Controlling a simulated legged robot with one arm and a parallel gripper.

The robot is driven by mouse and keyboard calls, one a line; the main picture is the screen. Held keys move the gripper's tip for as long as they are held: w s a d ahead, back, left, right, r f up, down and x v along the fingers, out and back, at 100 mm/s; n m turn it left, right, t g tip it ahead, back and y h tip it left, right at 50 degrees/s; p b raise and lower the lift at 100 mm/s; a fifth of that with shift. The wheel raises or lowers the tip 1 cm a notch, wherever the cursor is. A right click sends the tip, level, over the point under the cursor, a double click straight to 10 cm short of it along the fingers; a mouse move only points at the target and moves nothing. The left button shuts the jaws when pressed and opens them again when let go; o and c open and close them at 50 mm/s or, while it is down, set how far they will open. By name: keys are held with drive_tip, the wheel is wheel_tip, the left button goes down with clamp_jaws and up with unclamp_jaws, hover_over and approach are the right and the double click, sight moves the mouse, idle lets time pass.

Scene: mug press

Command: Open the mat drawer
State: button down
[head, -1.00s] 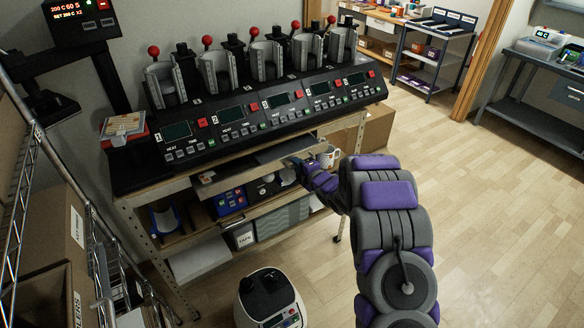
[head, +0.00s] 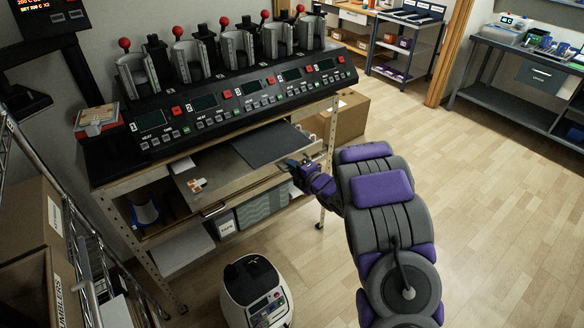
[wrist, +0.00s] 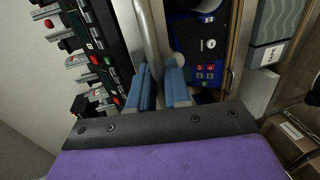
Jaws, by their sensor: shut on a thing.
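The mat drawer (head: 224,174) under the press bench stands pulled out toward me in the head view. A dark flat mat (head: 262,144) lies in its right part, and a small white and orange item (head: 197,184) lies toward its left. My gripper (head: 294,164) is at the right part of the drawer front. In the wrist view my blue fingers (wrist: 163,82) are closed around the end of a silver bar handle (wrist: 148,38). The exact grip point is partly hidden between the fingers.
The mug press bench (head: 240,100) with several heaters stands above the drawer. A white and black rounded machine (head: 256,290) stands on the floor in front. A wire rack with cardboard boxes (head: 30,225) is at the left. Open floor lies to the right.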

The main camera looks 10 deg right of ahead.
drive_tip(key=shift+s+f, duration=0.1)
drive_tip(key=shift+f, duration=0.15)
drive_tip(key=c, duration=1.4)
unclamp_jaws()
drive_tip(key=shift+o, duration=0.6)
drive_tip(key=shift+r, duration=0.1)
drive_tip(key=p+v, duration=0.3)
drive_tip(key=v, duration=1.4)
drive_tip(key=shift+d, duration=0.1)
